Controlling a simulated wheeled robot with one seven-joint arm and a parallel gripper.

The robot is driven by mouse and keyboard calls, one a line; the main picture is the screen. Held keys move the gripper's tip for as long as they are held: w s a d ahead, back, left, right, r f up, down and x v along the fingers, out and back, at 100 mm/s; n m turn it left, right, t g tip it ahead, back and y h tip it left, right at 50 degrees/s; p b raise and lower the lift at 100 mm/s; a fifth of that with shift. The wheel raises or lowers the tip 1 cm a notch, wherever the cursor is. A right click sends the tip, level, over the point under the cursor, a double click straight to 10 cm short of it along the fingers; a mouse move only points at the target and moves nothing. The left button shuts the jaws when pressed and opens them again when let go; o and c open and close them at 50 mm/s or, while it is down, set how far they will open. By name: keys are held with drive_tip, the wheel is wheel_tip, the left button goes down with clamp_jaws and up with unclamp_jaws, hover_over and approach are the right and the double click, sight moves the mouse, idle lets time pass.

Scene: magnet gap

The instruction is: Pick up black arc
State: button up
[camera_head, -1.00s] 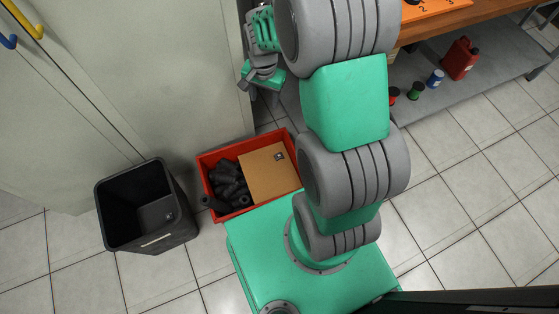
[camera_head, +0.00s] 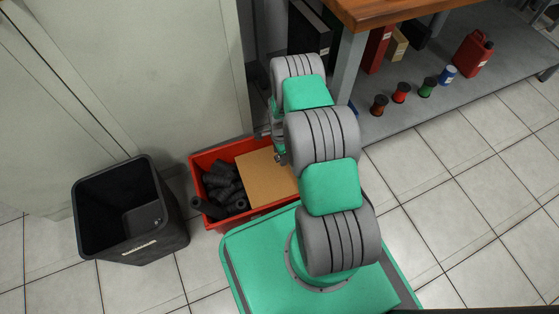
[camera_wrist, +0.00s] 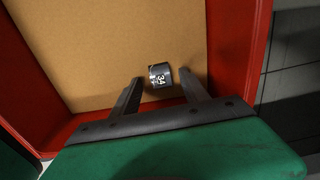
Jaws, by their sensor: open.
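The black arc (camera_wrist: 160,75) is a small dark curved piece with the white marking "34". In the wrist view it lies on a brown cardboard surface (camera_wrist: 110,45) inside the red crate (camera_wrist: 254,50). My gripper (camera_wrist: 164,88) is open, with one finger on each side of the arc. I cannot tell whether the fingers touch it. In the head view my arm hides the arc and most of the gripper, which is at the right part of the red crate (camera_head: 265,211).
Black foam-like rolls (camera_head: 222,182) fill the left of the crate. A black bin (camera_head: 130,215) stands left of it, with a pale cabinet (camera_head: 130,70) behind.

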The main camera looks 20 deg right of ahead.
drive_tip(key=shift+w, duration=0.1)
drive_tip(key=shift+c, duration=0.4)
clamp_jaws()
